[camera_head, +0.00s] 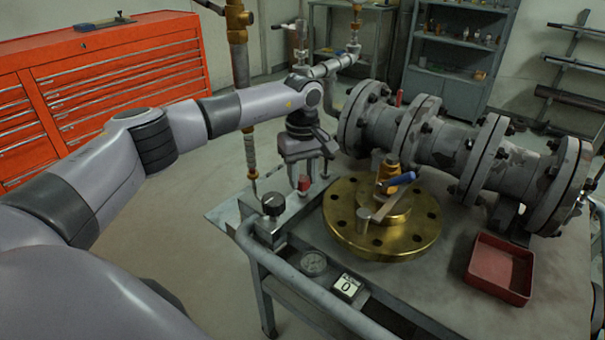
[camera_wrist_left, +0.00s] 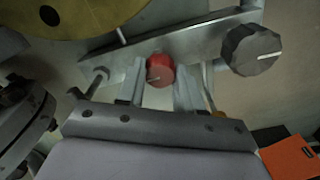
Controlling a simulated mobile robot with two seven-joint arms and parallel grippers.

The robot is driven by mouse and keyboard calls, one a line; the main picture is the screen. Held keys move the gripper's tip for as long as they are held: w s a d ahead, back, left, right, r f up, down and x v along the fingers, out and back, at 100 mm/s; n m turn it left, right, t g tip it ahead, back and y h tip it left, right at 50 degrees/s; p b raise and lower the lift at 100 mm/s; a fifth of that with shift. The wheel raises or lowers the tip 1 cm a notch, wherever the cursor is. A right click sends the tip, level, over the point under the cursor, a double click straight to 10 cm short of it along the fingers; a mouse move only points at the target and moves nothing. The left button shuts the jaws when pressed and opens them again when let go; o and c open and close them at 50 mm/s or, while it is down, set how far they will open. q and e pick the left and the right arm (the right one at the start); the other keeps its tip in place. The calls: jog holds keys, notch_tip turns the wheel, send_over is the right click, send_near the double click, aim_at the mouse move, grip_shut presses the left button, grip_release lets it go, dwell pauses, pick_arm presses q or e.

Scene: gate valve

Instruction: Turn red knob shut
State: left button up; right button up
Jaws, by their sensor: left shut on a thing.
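The red knob (camera_head: 304,184) sits on a grey metal bracket (camera_head: 300,204) at the left edge of the bench. My left gripper (camera_head: 304,178) reaches down from above and is shut on the red knob. In the wrist view its two fingers (camera_wrist_left: 160,88) stand on either side of the knob. A black knob (camera_head: 273,204) with a white mark sits nearer on the same bracket; it shows dark grey in the wrist view (camera_wrist_left: 252,50). My right gripper is not in view.
A brass flange (camera_head: 415,238) with a blue-handled valve (camera_head: 398,180) stands just right of the knobs. Large grey flanged pipes (camera_head: 440,150) lie behind. A red tray (camera_head: 500,268) is at the right.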

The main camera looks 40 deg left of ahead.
aim_at(303, 179)
pick_arm(q)
jog(key=shift+d, duration=0.1)
dwell(0.3)
jog(key=o, duration=1)
jog(key=shift+o, duration=0.2)
jog(key=shift+r, duration=3.65)
jog(key=shift+s, duration=0.1)
